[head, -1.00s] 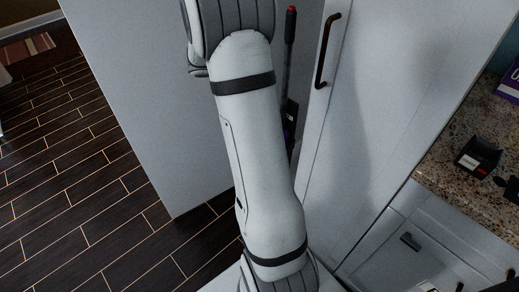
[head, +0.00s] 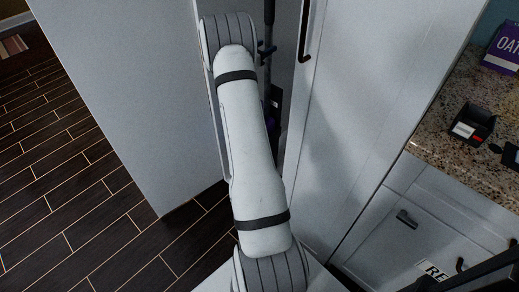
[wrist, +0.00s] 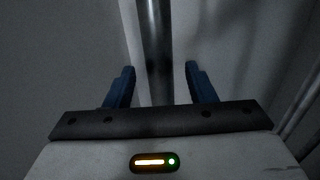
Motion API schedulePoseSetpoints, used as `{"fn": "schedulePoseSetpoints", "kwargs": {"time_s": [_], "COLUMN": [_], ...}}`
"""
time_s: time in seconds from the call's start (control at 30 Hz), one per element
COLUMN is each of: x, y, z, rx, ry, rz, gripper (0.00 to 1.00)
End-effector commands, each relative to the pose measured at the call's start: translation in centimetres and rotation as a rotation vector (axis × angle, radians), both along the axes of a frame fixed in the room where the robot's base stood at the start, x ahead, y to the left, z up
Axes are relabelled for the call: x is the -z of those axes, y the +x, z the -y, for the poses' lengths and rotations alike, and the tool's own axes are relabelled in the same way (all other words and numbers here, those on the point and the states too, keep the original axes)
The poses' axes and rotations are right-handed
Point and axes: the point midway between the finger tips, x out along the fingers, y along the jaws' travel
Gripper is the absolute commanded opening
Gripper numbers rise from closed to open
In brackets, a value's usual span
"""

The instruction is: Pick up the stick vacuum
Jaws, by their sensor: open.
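The stick vacuum stands upright in the narrow gap between a pale panel and a tall white door. In the head view its dark tube (head: 269,14) rises beside my arm, and my arm partly hides its lower dark and purple body. The wrist view shows the grey tube (wrist: 156,35) running down between the fingers. My gripper (wrist: 160,68) is open, with one blue finger on each side of the tube. I see space between each finger and the tube. How deep the tube sits between the fingers is hard to tell.
The tall white door (head: 345,110) with a dark handle (head: 305,32) is close on the right. The pale panel (head: 130,90) is on the left. A granite counter (head: 425,135) holds a small black box (head: 472,124). Dark tiled floor (head: 75,210) is open at left.

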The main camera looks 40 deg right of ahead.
Motion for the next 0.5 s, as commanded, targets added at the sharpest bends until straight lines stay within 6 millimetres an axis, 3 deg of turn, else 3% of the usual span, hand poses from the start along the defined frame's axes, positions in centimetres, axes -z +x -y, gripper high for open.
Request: {"fn": "schedulePoseSetpoints", "kwargs": {"time_s": [0.13, 0.37, 0.5], "x": [0.03, -0.03, -0.03], "y": [0.13, 0.17, 0.19], "z": [1.29, 1.37, 1.34], "rx": [0.000, -0.001, -0.001], "ry": [0.001, 0.001, 0.001], "rz": [0.000, 0.001, 0.001], "gripper": [0.50, 0.50, 0.39]}}
